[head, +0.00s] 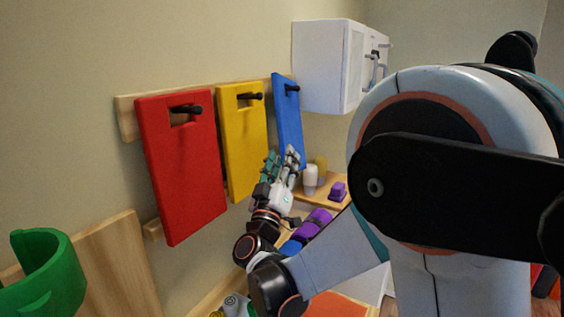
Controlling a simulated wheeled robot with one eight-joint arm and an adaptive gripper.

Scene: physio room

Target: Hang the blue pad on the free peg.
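The blue pad (286,115) hangs against the wall at the right end of the row, upright with a slight lean. A black peg (292,87) shows at its top and appears to pass through the slot there. My gripper (281,157) is in front of the pad's lower part, its fingers pointing up. The fingers look spread apart, with nothing clearly between them. They hide part of the pad's lower left edge, and I cannot tell whether they touch it.
A red pad (182,170) and a yellow pad (243,150) hang to the left on their pegs. A white cabinet (320,65) is on the wall at right. Below is a wooden shelf (325,203) with bottles and a purple object. A green curved holder (50,275) is at lower left.

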